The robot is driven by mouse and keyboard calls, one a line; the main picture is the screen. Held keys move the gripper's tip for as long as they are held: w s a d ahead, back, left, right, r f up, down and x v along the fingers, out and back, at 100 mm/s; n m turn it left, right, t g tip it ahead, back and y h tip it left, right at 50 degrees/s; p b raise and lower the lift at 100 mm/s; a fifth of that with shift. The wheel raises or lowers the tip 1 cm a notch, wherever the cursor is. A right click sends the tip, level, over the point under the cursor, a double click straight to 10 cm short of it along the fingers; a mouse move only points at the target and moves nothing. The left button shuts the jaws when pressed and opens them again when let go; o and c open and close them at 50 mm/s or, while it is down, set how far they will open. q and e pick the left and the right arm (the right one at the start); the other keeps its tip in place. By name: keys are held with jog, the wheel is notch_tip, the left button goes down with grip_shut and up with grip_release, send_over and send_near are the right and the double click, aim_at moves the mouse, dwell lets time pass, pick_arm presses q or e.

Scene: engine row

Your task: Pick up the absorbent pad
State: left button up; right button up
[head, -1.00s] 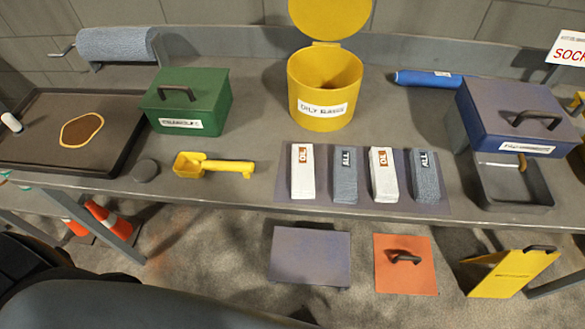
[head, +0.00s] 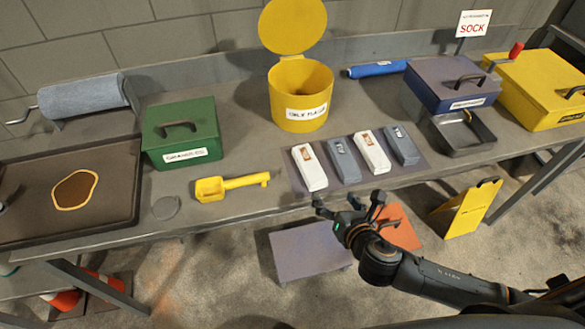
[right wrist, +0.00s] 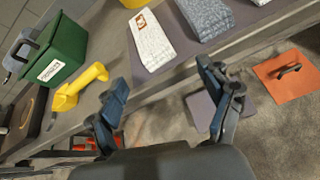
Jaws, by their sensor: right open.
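Absorbent pads lie in a row on a grey-purple mat (head: 297,181) at the front of the bench: a left white pad (head: 310,168), a left grey pad (head: 343,160), a right white pad (head: 371,153) and a right grey pad (head: 401,145). My right gripper (head: 348,204) is open and empty, just off the bench's front edge, below the pads. In the right wrist view, its spread fingers (right wrist: 160,82) point toward the left white pad (right wrist: 152,40), apart from it. My left gripper does not clearly show.
A yellow bin (head: 299,98) with its lid up stands behind the pads. A yellow scoop (head: 230,186) and green box (head: 181,133) are left of them. A purple-grey box (head: 452,83) and black tray (head: 464,133) are to the right. The bench edge lies between gripper and pads.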

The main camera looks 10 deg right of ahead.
aim_at(313, 170)
jog(key=w+f+n, duration=0.1)
jog(key=w, duration=0.1)
jog(key=w+a+n, duration=0.1)
jog(key=w, duration=0.2)
jog(key=w+f+n, duration=0.1)
jog(key=w+n, duration=0.1)
jog(key=w, duration=0.1)
jog(key=shift+w+a+f+y+p, duration=0.1)
jog(key=shift+a+f+y+p, duration=0.1)
jog(key=shift+f+y+p, duration=0.15)
jog(key=shift+w, duration=0.45)
jog(key=x, duration=0.4)
jog(key=shift+w+a+r+p, duration=0.15)
jog(key=shift+w+p, duration=0.15)
jog(key=shift+p, duration=0.05)
pick_arm(q)
jog(key=shift+s+a+r, duration=0.1)
jog(key=shift+s+r, duration=0.05)
jog(key=shift+r, duration=0.6)
pick_arm(e)
jog(key=c, duration=1.2)
